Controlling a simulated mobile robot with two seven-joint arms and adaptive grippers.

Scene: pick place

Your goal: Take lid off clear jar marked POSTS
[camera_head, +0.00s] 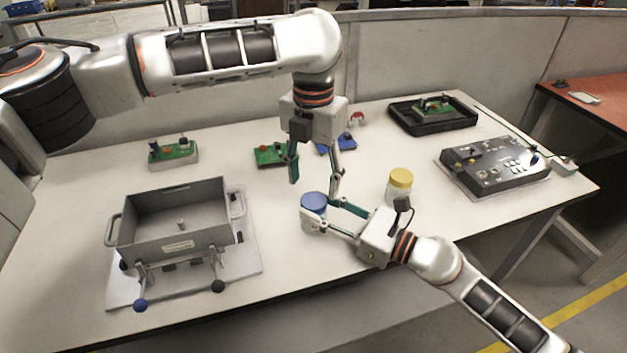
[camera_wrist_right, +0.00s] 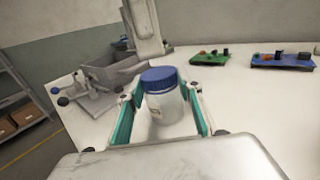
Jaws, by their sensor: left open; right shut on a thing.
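A jar with a blue lid (camera_head: 313,200) stands upright on the table; its pale body (camera_wrist_right: 166,107) shows in the right wrist view. A small label is on its side, too small to read. My right gripper (camera_head: 318,208) is shut around this jar's body, one finger on each side, below the lid. My left gripper (camera_head: 314,189) points down, open and empty, with its fingertips just above and behind the blue lid. A second jar with a yellow lid (camera_head: 400,178) stands to the right, apart from both grippers. I cannot tell which jar is marked POSTS.
A grey metal bin (camera_head: 180,245) with handles stands at left on a pale mat. Small green (camera_head: 270,156) and blue (camera_head: 347,141) boards lie behind the jars. A black tray (camera_head: 433,128) and a dark control box (camera_head: 495,165) are at right. The front middle of the table is clear.

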